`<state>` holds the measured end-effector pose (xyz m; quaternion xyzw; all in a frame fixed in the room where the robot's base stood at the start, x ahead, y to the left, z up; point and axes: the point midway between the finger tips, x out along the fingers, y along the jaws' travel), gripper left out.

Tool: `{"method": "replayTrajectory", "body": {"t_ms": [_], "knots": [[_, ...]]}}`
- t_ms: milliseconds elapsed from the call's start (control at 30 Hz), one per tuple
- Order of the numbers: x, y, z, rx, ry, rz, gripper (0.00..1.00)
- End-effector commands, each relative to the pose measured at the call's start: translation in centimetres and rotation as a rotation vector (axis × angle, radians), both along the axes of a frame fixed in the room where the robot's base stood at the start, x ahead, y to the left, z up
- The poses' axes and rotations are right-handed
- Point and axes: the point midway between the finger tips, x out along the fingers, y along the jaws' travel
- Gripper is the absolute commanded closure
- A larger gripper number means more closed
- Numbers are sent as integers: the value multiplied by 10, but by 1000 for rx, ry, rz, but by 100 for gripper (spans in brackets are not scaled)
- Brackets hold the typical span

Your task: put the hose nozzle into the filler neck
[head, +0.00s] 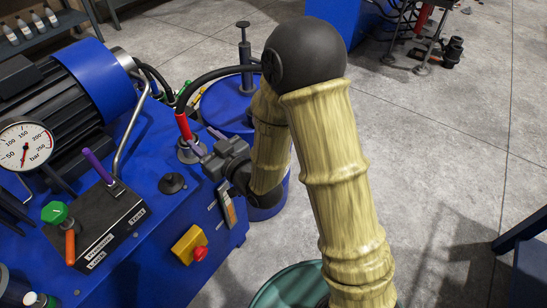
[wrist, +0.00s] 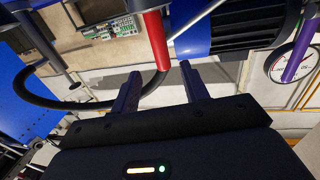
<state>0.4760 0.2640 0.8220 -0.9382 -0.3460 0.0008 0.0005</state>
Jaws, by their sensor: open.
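The hose nozzle (head: 183,126) has a red grip and stands upright on the blue machine, with a black hose at its top. Its lower end meets a grey round fitting (head: 189,154); I cannot tell whether this is the filler neck or a holder. A low black round fitting (head: 172,183) sits nearer on the same top. My gripper (head: 204,141) is open just right of the nozzle, its fingers pointing at it. In the wrist view the red grip (wrist: 157,40) appears in line with the gap between the open fingertips (wrist: 160,72). Contact is not visible.
A control box (head: 95,228) with levers, a pressure gauge (head: 25,146) and a motor (head: 85,85) crowd the left. A blue drum (head: 225,105) with an upright pump stands behind my gripper. The hose (head: 215,74) arches towards it. Open floor lies right.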

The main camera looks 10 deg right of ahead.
Motion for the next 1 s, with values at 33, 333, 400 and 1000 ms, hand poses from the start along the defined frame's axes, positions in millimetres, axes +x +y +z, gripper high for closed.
{"method": "replayTrajectory", "body": {"t_ms": [33, 333, 400, 1000], "knots": [[0, 0, 0, -3, 2, -1, 55], [16, -41, -16, -158, 153, -95, 55], [19, -60, -22, -217, 224, -138, 55], [-63, -231, -47, -476, 976, -512, 55]]}}
